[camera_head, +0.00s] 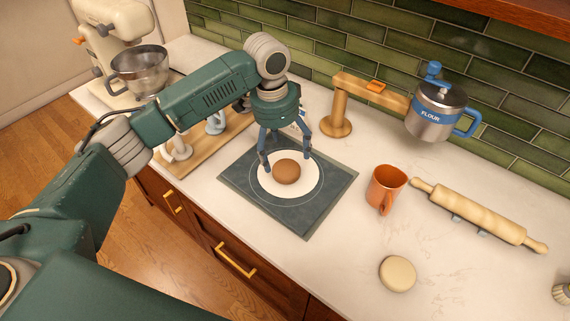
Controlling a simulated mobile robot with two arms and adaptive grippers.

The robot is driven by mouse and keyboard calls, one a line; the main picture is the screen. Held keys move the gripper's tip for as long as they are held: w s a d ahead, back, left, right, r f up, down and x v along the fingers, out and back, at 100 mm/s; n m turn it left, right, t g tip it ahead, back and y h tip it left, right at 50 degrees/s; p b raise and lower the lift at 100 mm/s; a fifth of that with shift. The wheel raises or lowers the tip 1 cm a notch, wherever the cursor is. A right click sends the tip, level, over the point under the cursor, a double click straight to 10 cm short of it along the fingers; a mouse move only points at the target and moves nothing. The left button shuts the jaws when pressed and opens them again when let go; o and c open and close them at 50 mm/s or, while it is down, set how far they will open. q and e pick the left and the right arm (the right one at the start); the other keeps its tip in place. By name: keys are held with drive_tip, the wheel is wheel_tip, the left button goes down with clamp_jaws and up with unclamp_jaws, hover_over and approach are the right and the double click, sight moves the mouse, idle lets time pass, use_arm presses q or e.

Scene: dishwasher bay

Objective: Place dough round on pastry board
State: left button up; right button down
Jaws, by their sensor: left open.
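A brown dough round (287,171) lies on a white disc (309,185) in the middle of the dark square board (311,219), inside a thin ring line. My left gripper (286,163) is open, pointing down, with one fingertip to the left of the brown round and the other to its upper right. I cannot tell whether the fingertips touch the disc. A pale cream round (397,273) lies apart on the counter at lower right; I cannot tell if it is also dough. My right gripper is not in view.
An orange mug (385,188), a rolling pin (478,216) and a flour canister (437,108) are to the right. A wooden stand (337,121) is behind the board. A mixer (105,35) with a metal bowl (140,70) is at far left. The front right counter is mostly clear.

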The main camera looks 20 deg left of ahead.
use_arm(q)
drive_tip(key=r, duration=0.5)
drive_tip(key=shift+s+a+r+b, duration=0.1)
drive_tip(key=shift+s+a+b, duration=0.1)
drive_tip(key=shift+b, duration=0.2)
